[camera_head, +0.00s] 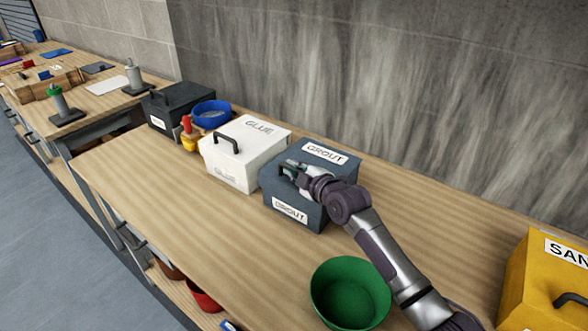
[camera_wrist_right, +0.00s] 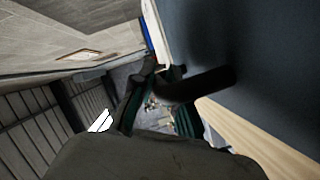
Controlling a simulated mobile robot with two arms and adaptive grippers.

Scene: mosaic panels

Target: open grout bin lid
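The grout bin (camera_head: 312,181) is a dark blue-grey box with white GROUT labels on its lid and front. It stands on the wooden bench, and its lid looks shut. My right gripper (camera_head: 291,167) is at the black lid handle (camera_head: 281,172) on the bin's front side and partly covers it. In the right wrist view the handle (camera_wrist_right: 208,85) sticks out from the dark bin surface (camera_wrist_right: 255,45) and crosses near the fingertips (camera_wrist_right: 157,82). The fingers show a gap, but whether they clasp the handle is unclear. My left gripper is not in view.
The white glue bin (camera_head: 232,170) stands close on the left, with a blue bowl (camera_head: 211,113) and a dark bin (camera_head: 172,104) beyond. A green bowl (camera_head: 345,298) sits near my right arm. A yellow bin (camera_head: 535,285) is far right.

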